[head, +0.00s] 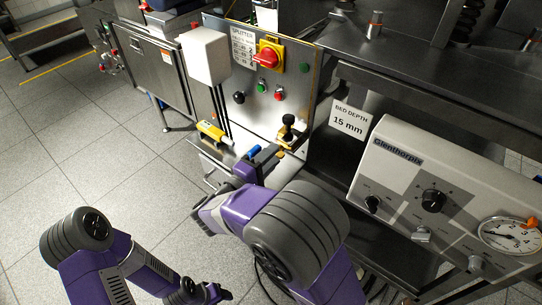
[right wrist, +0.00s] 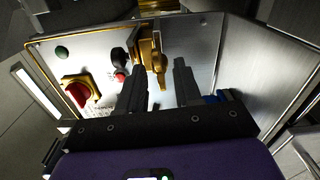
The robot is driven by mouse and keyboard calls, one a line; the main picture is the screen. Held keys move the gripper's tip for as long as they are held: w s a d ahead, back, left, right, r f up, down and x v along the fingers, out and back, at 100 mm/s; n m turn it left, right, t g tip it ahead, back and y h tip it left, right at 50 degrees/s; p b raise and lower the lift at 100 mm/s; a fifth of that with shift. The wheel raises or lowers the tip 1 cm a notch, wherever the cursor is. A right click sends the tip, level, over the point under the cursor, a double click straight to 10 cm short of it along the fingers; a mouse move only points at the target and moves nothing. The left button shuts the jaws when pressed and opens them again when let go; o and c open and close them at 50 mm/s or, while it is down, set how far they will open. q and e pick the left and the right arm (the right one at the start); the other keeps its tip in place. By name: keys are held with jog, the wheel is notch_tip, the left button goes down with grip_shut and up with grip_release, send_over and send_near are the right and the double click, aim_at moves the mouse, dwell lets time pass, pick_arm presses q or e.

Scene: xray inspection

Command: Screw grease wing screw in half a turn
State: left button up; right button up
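A brass fitting (head: 287,138) with a black knob on top stands at the lower right of the steel control panel. In the right wrist view the brass fitting (right wrist: 148,42) has a narrow brass piece hanging from it, which looks like the wing screw (right wrist: 160,72). My right gripper (head: 274,158) is close below the fitting. Its two dark fingers (right wrist: 158,82) are apart, with the narrow brass piece between their tips; I see no clear contact. My left arm is low at the left, and its gripper end (head: 205,293) is small and dark.
The control panel (head: 233,75) carries a red-and-yellow rotary switch (head: 267,56) and several buttons. A yellow tube (head: 213,132) and a blue object (head: 253,152) are left of my right gripper. A grey instrument box (head: 400,205) stands at the right. Open floor is at the left.

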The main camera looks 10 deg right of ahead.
jog(key=p+v, duration=0.1)
jog(key=v, duration=0.6)
jog(key=shift+a, duration=0.1)
